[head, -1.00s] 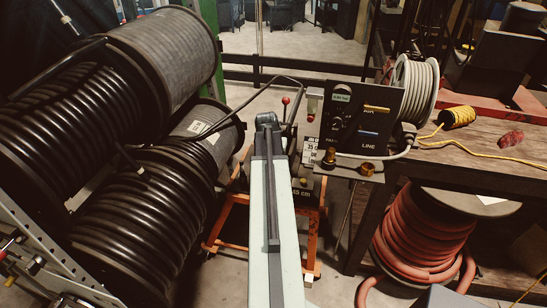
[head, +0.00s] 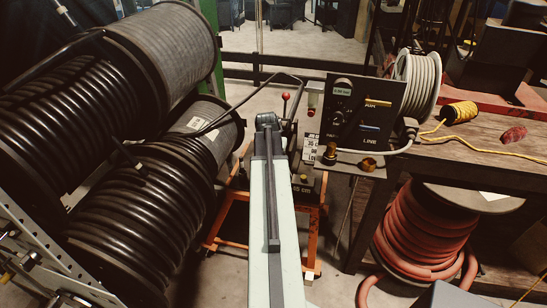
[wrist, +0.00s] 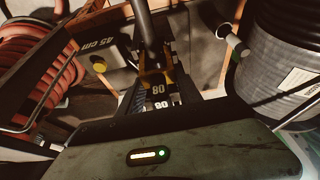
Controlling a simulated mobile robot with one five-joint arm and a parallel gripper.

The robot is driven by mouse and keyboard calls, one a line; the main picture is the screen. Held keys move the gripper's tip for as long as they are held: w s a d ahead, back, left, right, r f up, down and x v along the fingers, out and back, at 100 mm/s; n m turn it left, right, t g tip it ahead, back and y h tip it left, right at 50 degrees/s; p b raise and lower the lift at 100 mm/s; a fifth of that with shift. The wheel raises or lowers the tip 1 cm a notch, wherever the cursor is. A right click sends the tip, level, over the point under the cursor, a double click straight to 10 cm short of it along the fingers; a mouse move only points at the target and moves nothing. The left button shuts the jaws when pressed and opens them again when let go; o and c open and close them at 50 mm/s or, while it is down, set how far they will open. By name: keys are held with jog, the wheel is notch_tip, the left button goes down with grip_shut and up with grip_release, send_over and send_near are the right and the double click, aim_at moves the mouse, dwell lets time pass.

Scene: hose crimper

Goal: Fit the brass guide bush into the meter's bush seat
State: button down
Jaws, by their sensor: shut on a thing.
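My gripper shows in the wrist view (wrist: 157,92), its fingers together beside dark and yellow parts marked "80". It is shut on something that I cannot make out. In the head view my arm hides the gripper and what it holds. Two brass-coloured round pieces, one taller (head: 330,154) and one lower (head: 368,164), sit on a small shelf right of my arm. I cannot tell whether either is the guide bush. A dark panel with a small display and "LINE" lettering (head: 365,115) stands behind them. I cannot identify the bush seat.
Large black hose drums (head: 150,215) crowd the left. An orange-framed stand (head: 318,225) is below my arm, with a red-knobbed lever (head: 286,97) behind. A wooden bench (head: 480,150) and a red hose coil (head: 420,235) fill the right. Some floor shows between.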

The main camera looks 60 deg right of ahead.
jog(key=shift+f+b, duration=0.5)
jog(key=shift+f, duration=0.1)
jog(key=c, duration=0.7)
grip_release()
jog(key=shift+r, duration=0.1)
jog(key=p+v, duration=0.7)
jog(key=shift+s+a+r, duration=0.1)
jog(key=shift+a+r, duration=0.05)
jog(key=shift+r, duration=0.25)
